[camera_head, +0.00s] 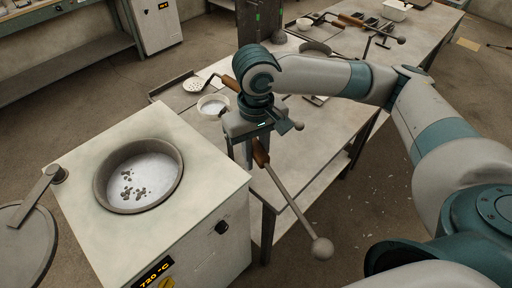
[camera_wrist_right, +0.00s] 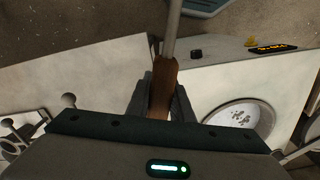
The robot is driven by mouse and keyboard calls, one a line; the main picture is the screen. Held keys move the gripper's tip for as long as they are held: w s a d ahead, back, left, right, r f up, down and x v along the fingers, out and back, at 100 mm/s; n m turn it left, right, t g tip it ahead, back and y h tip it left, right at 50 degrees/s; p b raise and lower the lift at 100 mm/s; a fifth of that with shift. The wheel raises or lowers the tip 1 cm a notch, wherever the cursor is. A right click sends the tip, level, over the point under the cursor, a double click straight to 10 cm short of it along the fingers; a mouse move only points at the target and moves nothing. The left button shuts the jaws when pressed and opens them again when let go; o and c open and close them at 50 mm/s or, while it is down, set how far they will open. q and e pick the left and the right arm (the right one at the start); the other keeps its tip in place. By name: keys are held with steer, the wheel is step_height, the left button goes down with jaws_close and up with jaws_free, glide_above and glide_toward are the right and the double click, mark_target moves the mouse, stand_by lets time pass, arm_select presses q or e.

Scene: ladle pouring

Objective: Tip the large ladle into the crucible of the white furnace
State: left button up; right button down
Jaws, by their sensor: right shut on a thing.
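The white furnace (camera_head: 190,215) stands at the left front with its round crucible (camera_head: 107,196) open. Silvery melt with dark flecks lies in the crucible, which also shows in the wrist view (camera_wrist_right: 213,110). My right gripper (camera_head: 252,150) is shut on the wooden handle of a tool (camera_head: 284,190), to the right of the furnace and above the bench edge. The tool's grey rod slants down to a small round end. I cannot tell whether this tool is the large ladle. In the wrist view its handle (camera_wrist_right: 162,90) sits between the fingers. My left gripper is out of view.
The furnace lid (camera_head: 30,245) is swung aside at the left. A holed skimmer (camera_head: 193,85) and a white bowl (camera_head: 212,104) lie on the bench (camera_head: 325,135) behind the gripper. More wooden-handled tools (camera_head: 350,20) lie farther back.

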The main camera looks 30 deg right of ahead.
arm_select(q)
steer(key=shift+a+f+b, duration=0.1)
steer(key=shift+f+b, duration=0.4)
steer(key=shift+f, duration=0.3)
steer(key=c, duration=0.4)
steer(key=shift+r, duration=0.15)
